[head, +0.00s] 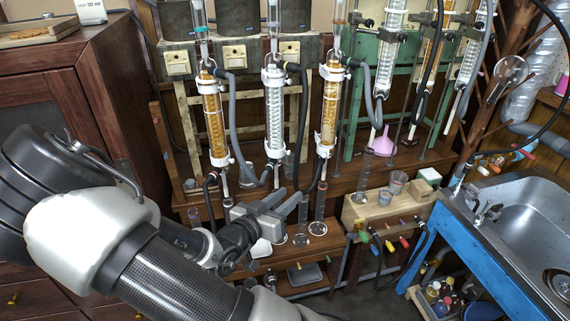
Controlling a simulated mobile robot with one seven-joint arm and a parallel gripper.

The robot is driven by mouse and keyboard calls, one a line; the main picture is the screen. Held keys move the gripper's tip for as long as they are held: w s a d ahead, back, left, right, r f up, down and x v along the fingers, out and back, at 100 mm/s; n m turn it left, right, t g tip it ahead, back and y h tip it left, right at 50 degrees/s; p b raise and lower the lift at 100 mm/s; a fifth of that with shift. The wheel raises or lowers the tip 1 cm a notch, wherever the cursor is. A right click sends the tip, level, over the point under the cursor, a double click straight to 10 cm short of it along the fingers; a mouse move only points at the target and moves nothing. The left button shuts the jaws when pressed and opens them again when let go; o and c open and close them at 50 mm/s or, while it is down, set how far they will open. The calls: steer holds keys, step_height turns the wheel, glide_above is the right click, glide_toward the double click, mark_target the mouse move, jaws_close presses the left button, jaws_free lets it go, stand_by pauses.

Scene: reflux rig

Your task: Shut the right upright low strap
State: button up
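Three upright glass condensers stand in a row, amber on the left (214,120), clear in the middle (274,110) and amber on the right (330,105). Each has a white strap near its top and bottom. The low strap (324,151) of the right upright one sits around its lower end; whether it is open or shut is too small to tell. My gripper (291,195) is below and left of that strap, apart from it, pointing up and right. Its two grey fingers appear apart with nothing between them.
Dark hoses (303,110) hang beside the condensers. Glass cylinders (320,205) stand below the right one, close to my gripper. A wooden block with coloured taps (360,208) is to the right, then a metal sink (530,220). A wooden cabinet (60,110) stands left.

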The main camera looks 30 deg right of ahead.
steer(key=r+h, duration=0.2)
steer(key=b, duration=0.2)
glide_toward(323, 156)
steer(key=shift+t, duration=0.3)
steer(key=x, duration=0.7)
steer(key=shift+d+f, duration=0.1)
steer(key=shift+d, duration=0.25)
jaws_close()
